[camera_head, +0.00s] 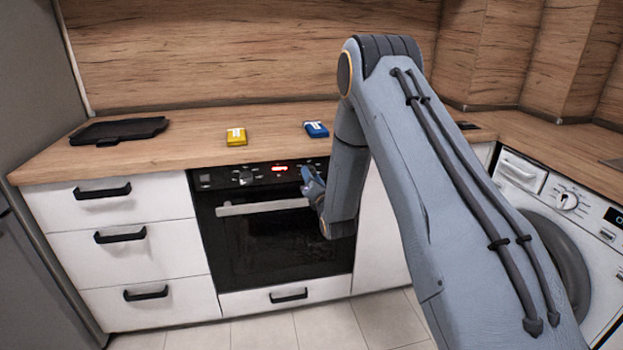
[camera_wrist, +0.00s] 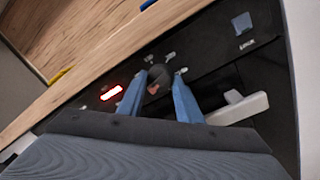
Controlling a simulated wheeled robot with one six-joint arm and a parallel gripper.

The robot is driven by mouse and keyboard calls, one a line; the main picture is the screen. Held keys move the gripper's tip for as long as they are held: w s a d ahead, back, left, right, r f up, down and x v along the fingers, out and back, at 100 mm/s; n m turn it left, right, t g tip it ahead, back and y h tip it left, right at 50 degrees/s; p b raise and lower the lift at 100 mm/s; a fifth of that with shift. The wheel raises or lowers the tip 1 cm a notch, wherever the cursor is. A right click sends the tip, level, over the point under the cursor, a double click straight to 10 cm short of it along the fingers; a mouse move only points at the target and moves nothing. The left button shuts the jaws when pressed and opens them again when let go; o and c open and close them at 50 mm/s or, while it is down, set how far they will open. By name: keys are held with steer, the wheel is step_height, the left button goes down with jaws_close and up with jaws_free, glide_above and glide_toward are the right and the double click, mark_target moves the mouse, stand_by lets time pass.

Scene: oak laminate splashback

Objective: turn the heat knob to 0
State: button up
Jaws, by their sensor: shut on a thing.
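The oven's black control panel (camera_head: 222,178) is below the worktop, with a red-lit display (camera_head: 280,168). In the wrist view, a dark round knob (camera_wrist: 157,76) sits between the two blue fingers of my gripper (camera_wrist: 158,84), just right of the display (camera_wrist: 111,93). The gripper is shut on this knob. In the head view my gripper (camera_head: 309,176) is at the right part of the panel and hides that knob. Another knob (camera_head: 246,177) shows left of the display. Small pale marks surround the gripped knob; its setting cannot be read.
The oven handle (camera_head: 262,207) sticks out below the panel and shows close to the right finger in the wrist view (camera_wrist: 238,108). A yellow box (camera_head: 236,137), a blue box (camera_head: 316,129) and a black board (camera_head: 118,130) lie on the worktop. A washing machine (camera_head: 560,215) stands at right.

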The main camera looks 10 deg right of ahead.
steer(key=shift+n, duration=0.5)
steer(key=o, duration=1)
steer(key=shift+a, duration=0.1)
steer(key=shift+o, duration=0.2)
steer(key=s, duration=0.7)
steer(key=shift+s+d+b, duration=0.25)
steer(key=shift+s+b, duration=0.1)
steer(key=shift+s, duration=0.05)
